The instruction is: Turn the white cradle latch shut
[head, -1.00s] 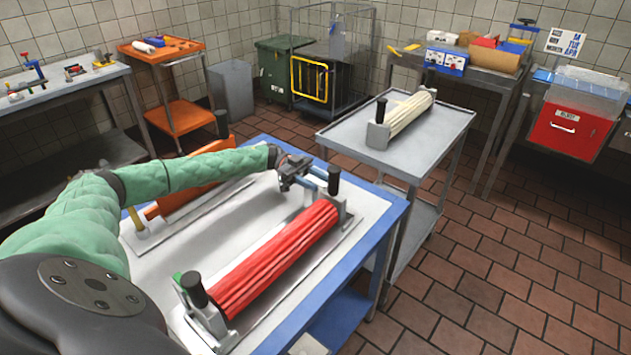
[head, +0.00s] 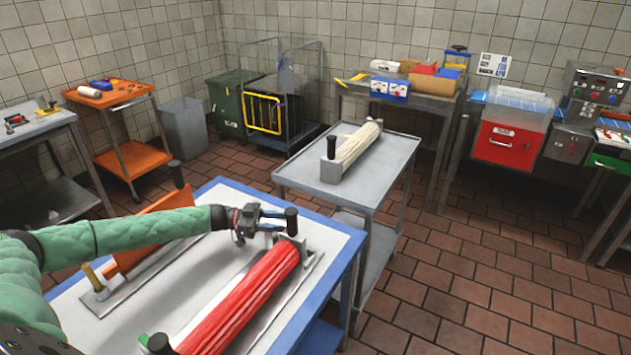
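The white ribbed roll (head: 355,145) lies in a cradle (head: 330,173) on the grey cart, with a black upright handle (head: 332,147) at its near end. A second cradle with a red ribbed roll (head: 242,303) lies on the blue-edged table. It has a black handle (head: 291,220) at its far end and another (head: 160,344) at its near end. My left gripper (head: 272,221) is at the red cradle's far end, beside that handle and apart from the white roll. Its fingers are too small and overlapped to tell open from shut. My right gripper is out of view.
The blue-edged table (head: 330,240) also holds an orange board (head: 150,247) at left. The grey cart (head: 300,178) stands just beyond it. An orange trolley (head: 140,157), green bin (head: 228,100) and wire cage line the back. Brick floor (head: 450,280) is open at right.

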